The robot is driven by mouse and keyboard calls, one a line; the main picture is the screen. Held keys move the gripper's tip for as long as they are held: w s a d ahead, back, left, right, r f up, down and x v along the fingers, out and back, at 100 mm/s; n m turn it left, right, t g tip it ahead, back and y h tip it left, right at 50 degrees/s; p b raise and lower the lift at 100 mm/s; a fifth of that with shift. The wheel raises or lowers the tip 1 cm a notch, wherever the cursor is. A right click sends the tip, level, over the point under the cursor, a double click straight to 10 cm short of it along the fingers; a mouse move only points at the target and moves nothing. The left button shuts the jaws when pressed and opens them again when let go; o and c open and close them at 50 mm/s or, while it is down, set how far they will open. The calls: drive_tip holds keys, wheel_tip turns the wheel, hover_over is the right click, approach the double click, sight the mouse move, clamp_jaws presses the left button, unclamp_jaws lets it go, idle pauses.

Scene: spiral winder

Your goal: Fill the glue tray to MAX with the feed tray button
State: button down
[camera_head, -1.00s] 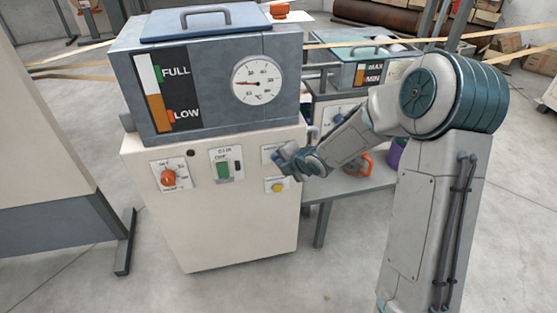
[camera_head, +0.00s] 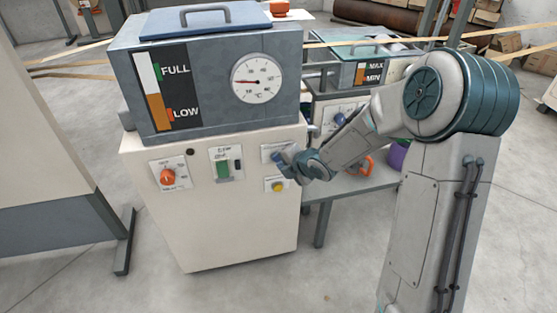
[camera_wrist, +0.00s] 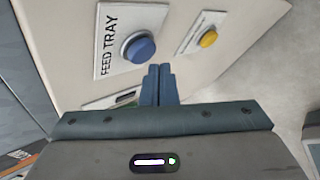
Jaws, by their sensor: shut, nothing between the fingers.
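The blue feed tray button (camera_wrist: 138,48) stands on a white plate marked FEED TRAY in the wrist view. My gripper (camera_wrist: 158,68) is shut and empty, its fingertips just beside the button; I cannot tell whether they touch it. In the head view my gripper (camera_head: 283,158) is at the right of the cabinet front and covers most of the button. The glue tray (camera_head: 345,75) is behind at the right, with a gauge (camera_head: 369,73) marked MAX and MIN. An orange bar shows low on that gauge; its exact level is too small to read.
A yellow button (camera_wrist: 208,39) sits near the feed tray button. The cabinet (camera_head: 220,225) also carries an orange knob (camera_head: 168,177) and a green switch (camera_head: 223,170). Above is a tank (camera_head: 215,80) with a FULL and LOW gauge. Open floor lies in front.

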drive_tip(key=shift+s, duration=0.1)
drive_tip(key=s, duration=0.2)
drive_tip(key=s+d+b, duration=0.1)
drive_tip(key=s, duration=0.1)
drive_tip(key=shift+s+d, duration=0.2)
drive_tip(key=shift+s, duration=0.15)
idle(1.0)
drive_tip(key=s+d+r+m+h+p, duration=0.3)
drive_tip(key=d+r+m+p, duration=0.3)
drive_tip(key=r, duration=0.3)
drive_tip(key=s+d+r+m+h+p, duration=0.4)
drive_tip(key=d+r+m, duration=0.3)
drive_tip(key=r+m, duration=0.15)
drive_tip(key=s+d+r+m+g+p, duration=0.1)
drive_tip(key=s+r+m+g+p, duration=0.3)
drive_tip(key=s+r+m+p, duration=0.4)
drive_tip(key=s+r+m, duration=0.5)
drive_tip(key=s+m, duration=0.1)
drive_tip(key=s, duration=0.2)
drive_tip(key=shift+s+d+r+g+y, duration=0.15)
drive_tip(key=shift+d+r+g+y, duration=0.1)
drive_tip(key=shift+g+y, duration=0.15)
